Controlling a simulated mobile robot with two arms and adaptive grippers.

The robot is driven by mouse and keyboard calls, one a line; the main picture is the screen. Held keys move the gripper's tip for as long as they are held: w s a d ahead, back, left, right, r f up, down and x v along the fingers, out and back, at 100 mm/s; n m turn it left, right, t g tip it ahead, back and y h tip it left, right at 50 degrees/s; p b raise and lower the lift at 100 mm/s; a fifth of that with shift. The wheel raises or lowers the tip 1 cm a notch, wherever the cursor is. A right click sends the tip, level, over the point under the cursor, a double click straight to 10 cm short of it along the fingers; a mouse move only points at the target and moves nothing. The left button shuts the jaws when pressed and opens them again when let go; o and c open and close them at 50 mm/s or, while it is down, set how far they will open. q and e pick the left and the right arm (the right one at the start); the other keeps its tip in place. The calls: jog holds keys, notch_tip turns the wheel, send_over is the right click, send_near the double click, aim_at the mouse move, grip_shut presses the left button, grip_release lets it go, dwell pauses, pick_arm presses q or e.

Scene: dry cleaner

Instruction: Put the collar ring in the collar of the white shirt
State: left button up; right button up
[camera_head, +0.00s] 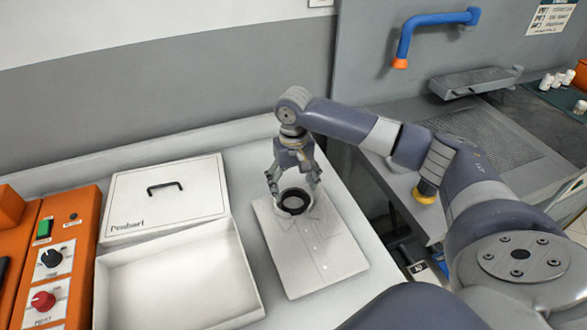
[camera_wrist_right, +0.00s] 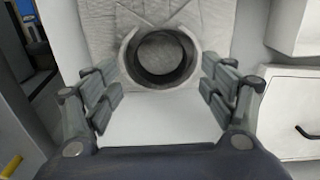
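The white shirt (camera_head: 320,255) lies folded flat on the light counter, its collar standing up at the far end. The dark collar ring (camera_head: 294,210) appears to sit inside the collar. The right wrist view shows the dark ring (camera_wrist_right: 160,73) encircled by the pale collar (camera_wrist_right: 129,55), which is open at the near side. My right gripper (camera_head: 293,186) points down over the collar from behind. In the wrist view its fingers (camera_wrist_right: 160,88) are spread wide, one pair on each side of the collar, with nothing held between them. My left gripper is out of view.
A white box (camera_head: 180,285) with its handled lid (camera_head: 135,195) stands left of the shirt. An orange control panel (camera_head: 75,240) is at the far left. A blue pipe (camera_head: 430,22) and a metal table (camera_head: 500,140) are at right. Counter beside the shirt is narrow but clear.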

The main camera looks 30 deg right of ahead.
notch_tip(320, 180, up, 8)
jog(key=b, duration=0.1)
jog(key=shift+r, duration=0.15)
dwell(0.5)
